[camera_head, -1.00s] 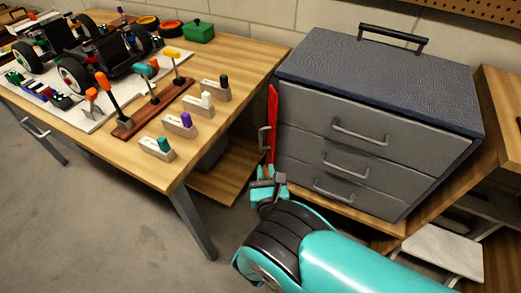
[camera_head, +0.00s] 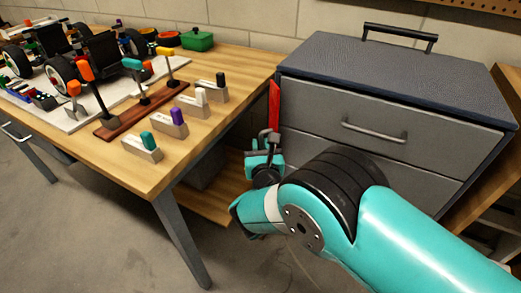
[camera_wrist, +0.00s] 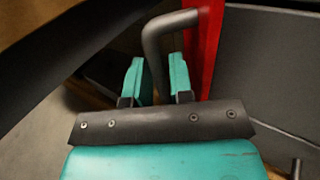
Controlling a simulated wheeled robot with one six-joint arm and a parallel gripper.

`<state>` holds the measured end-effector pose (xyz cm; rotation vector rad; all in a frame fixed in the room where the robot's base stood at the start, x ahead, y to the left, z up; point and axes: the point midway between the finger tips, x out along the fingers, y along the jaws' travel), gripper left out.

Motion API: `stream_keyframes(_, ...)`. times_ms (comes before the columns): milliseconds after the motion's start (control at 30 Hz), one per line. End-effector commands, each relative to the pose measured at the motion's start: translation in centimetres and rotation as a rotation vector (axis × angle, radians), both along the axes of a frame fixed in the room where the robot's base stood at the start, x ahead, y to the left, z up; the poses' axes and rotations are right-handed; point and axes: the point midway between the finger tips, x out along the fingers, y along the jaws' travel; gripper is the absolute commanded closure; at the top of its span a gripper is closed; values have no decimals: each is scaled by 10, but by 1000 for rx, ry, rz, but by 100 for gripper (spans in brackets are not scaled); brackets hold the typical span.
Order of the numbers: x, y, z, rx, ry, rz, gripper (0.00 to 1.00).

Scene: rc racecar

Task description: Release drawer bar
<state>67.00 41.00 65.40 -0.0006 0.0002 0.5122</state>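The drawer bar is a red upright strip (camera_head: 274,104) on the left front edge of the grey drawer cabinet (camera_head: 310,150). It also shows in the wrist view (camera_wrist: 205,50). A bent grey handle (camera_wrist: 152,45) stands out from it. My gripper (camera_wrist: 157,80) has its two teal fingers on either side of the handle's rod. A narrow gap separates the fingers; whether they press on the rod is unclear. In the head view my gripper (camera_head: 265,158) is at the lower end of the handle. My arm hides the lower drawers.
A wooden workbench (camera_head: 150,175) stands left of the cabinet, bearing a model car (camera_head: 95,60) and several tools on blocks. A drawer handle (camera_head: 374,131) sticks out to the right of the bar. The floor in front of the bench is clear.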

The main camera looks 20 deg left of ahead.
Motion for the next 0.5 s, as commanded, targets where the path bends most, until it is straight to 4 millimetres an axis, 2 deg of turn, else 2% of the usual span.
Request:
stream_keyframes(300,3,2,1,0,-1,1,79)
stream_keyframes(333,3,2,1,0,-1,1,84)
stream_keyframes(400,3,2,1,0,0,1,100)
stream_keyframes(500,3,2,0,0,0,1,100)
